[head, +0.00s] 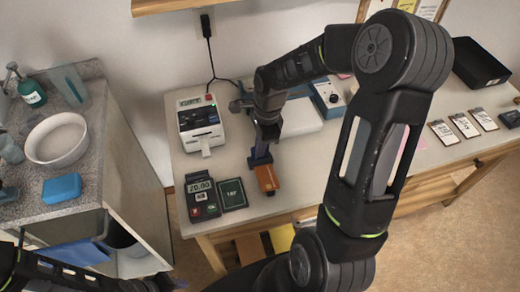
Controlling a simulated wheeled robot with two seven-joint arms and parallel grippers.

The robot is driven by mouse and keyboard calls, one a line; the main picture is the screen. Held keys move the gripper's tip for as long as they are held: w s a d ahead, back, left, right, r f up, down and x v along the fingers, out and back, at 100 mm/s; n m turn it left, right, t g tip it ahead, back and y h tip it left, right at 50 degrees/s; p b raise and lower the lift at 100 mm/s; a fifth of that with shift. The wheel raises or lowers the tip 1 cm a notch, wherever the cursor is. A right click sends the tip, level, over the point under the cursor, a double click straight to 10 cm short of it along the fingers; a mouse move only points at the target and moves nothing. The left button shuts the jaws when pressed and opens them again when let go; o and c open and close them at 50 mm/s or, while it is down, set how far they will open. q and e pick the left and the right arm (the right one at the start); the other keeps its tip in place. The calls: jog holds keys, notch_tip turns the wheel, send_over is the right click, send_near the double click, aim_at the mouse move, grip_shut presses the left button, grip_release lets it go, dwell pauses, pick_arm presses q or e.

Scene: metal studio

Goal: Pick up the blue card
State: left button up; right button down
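My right gripper (262,150) points down over the left part of the desk, just behind an orange-brown block (267,179). A narrow dark-blue piece shows at its fingertips. I cannot tell whether this is the blue card seen nearly edge-on or part of the fingers, nor whether the fingers are open or shut. No other blue card is clear on the desk. My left arm shows only at the bottom left, and its gripper is not in view.
On the desk (300,172) are a card terminal (201,196), a dark-green sign (232,193), a white receipt printer (200,124), a blue-sided box (327,97), several clipboards (464,125) and a black tray (480,64). A stone counter (98,130) at left holds a bowl (57,140) and blue sponge (62,187).

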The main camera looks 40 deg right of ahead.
notch_tip(320, 180, up, 10)
jog(key=shift+f+b, duration=0.2)
jog(key=shift+b, duration=0.35)
pick_arm(q)
jog(key=shift+w+f, duration=0.1)
jog(key=shift+f, duration=0.4)
pick_arm(e)
jog(key=shift+r, duration=0.1)
